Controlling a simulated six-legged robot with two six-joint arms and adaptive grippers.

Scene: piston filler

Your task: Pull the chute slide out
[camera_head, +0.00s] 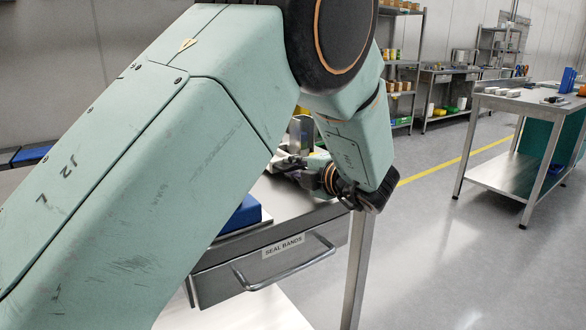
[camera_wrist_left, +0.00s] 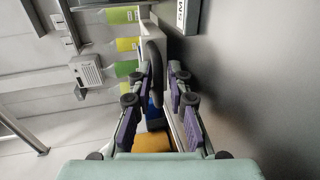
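A black curved handle (camera_wrist_left: 155,62) stands between the fingers, closer to the left one, with a gap on the right. The handle is in front of a pale plate (camera_wrist_left: 148,30); I cannot tell for sure that this is the chute slide. The slide cannot be made out in the head view. My right gripper is in neither view.
A drawer marked SEAL BANDS (camera_head: 270,262) with a bar handle is under the table. A blue item (camera_head: 240,215) lies on top. Bottles of green and yellow liquid (camera_wrist_left: 125,45) stand beside the handle. A dark wall (camera_wrist_left: 250,80) is close on the right. Open floor lies right of the table.

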